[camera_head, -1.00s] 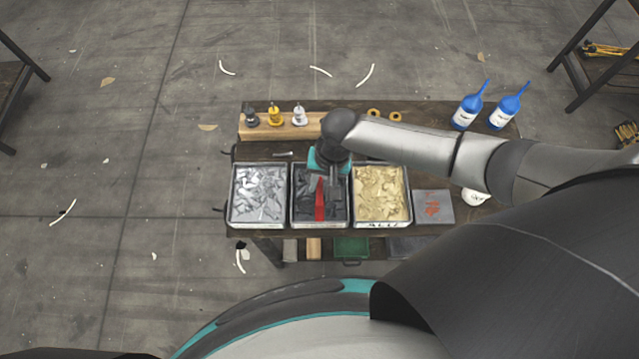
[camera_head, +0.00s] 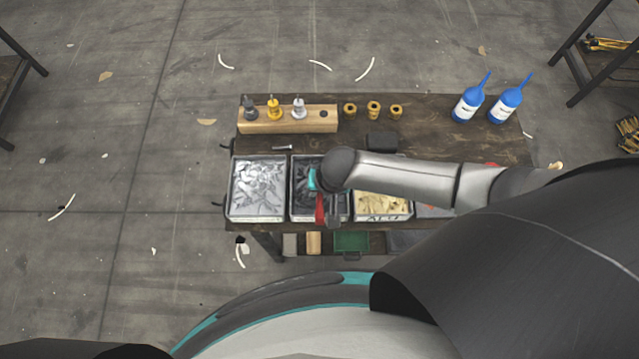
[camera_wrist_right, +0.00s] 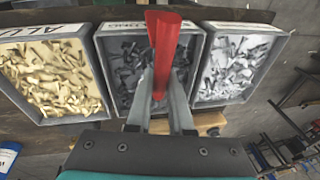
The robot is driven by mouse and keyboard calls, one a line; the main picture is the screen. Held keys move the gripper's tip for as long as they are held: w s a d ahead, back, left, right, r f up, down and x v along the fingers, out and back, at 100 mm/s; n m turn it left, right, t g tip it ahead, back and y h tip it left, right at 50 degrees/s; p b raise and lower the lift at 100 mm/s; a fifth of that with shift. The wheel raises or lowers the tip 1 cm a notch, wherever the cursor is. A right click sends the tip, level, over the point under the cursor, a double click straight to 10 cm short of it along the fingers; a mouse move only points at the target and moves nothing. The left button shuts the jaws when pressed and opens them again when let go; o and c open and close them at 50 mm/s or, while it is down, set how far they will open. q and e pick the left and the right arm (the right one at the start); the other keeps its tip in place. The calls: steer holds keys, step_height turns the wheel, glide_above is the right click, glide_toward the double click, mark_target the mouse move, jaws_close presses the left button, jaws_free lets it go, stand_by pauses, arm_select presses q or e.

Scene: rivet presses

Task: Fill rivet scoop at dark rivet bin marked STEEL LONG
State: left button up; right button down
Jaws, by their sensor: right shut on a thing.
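The red rivet scoop (camera_head: 320,210) is over the front part of this bin; in the right wrist view the scoop (camera_wrist_right: 162,45) points away between the fingers. My right gripper (camera_wrist_right: 160,95) is shut on it. I cannot tell whether the scoop touches the rivets or holds any. My left gripper is not in view.
A bin of silver rivets (camera_head: 232,205) stands to the left, a bin of gold rivets (camera_head: 385,217) to the right, partly under my arm. Behind are a wooden block (camera_head: 260,127) with bits, brass pieces (camera_head: 373,110) and blue bottles (camera_head: 467,107). The table's back middle is fairly clear.

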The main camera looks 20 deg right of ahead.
steer(key=shift+s+a+r+t+p, duration=0.1)
steer(key=shift+s+r+t+p, duration=0.1)
steer(key=shift+r+p, duration=0.35)
steer(key=shift+s+a+r+t+p, duration=0.1)
steer(key=shift+r+t+p, duration=0.1)
steer(key=shift+r+p, duration=0.35)
steer(key=shift+s+r, duration=0.1)
steer(key=shift+r, duration=0.1)
steer(key=shift+t+h, duration=0.4)
steer(key=shift+t, duration=0.5)
steer(key=shift+s+r, duration=0.25)
steer(key=shift+r, duration=0.9)
steer(key=shift+s+r, duration=0.2)
steer(key=shift+r, duration=0.95)
